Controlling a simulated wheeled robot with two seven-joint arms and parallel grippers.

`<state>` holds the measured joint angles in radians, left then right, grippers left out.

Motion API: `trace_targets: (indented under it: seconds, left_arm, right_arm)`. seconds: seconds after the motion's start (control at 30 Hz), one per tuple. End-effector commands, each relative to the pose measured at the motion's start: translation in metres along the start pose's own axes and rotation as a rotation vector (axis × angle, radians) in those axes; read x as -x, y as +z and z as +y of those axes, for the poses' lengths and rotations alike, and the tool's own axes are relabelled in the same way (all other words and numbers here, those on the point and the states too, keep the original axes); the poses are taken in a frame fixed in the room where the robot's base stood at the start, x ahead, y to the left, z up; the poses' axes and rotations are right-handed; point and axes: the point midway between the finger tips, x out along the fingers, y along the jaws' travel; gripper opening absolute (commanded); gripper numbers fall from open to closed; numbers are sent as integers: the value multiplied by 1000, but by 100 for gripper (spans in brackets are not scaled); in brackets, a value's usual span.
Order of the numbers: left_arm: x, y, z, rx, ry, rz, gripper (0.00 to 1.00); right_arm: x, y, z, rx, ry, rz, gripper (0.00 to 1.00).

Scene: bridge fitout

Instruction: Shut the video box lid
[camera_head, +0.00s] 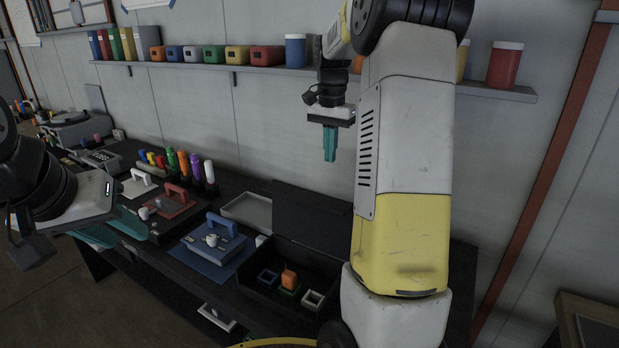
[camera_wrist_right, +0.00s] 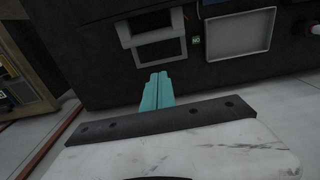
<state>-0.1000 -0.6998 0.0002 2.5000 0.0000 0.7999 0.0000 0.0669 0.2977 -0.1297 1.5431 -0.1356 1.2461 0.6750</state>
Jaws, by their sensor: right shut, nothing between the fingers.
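The video box (camera_head: 262,292) is a black open-topped box on the dark bench in the head view, partly hidden by my right arm. Its black lid (camera_head: 308,212) stands raised at the back, open. Inside sit a blue-rimmed piece (camera_head: 268,277), an orange piece (camera_head: 289,278) and a white-rimmed square piece (camera_head: 313,299). My right gripper (camera_head: 330,156) is shut and empty, pointing down above the raised lid, apart from it in the picture. Its teal fingers (camera_wrist_right: 158,88) also show in the right wrist view. My left gripper (camera_head: 115,231) is open and empty at the left, over the bench's front edge.
A grey tray (camera_head: 247,211) lies left of the lid. A blue plate with a handle (camera_head: 213,246) and a red one (camera_head: 172,205) lie further left. A wall shelf (camera_head: 330,74) with binders, boxes and jars runs behind my right gripper. A brown crate (camera_head: 575,315) stands at the lower right.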

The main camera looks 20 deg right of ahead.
Motion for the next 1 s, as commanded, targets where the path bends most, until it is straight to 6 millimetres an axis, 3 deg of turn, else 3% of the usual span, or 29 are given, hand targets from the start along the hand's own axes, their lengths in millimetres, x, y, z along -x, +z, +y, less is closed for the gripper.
trace_targets:
  seconds: [0.27,0.67,0.8,1.0]
  left_arm:
    - [0,0,0,0,0,0,36]
    - [0,0,0,0,0,0,36]
    - [0,0,0,0,0,0,36]
    - [0,0,0,0,0,0,36]
  right_arm:
    - [-25,-5,0,-18,13,-7,0]
    - [-108,-4,1,-16,13,-7,0]
    - [-95,18,0,-13,9,-2,0]
    - [-90,32,-1,-15,9,-3,0]
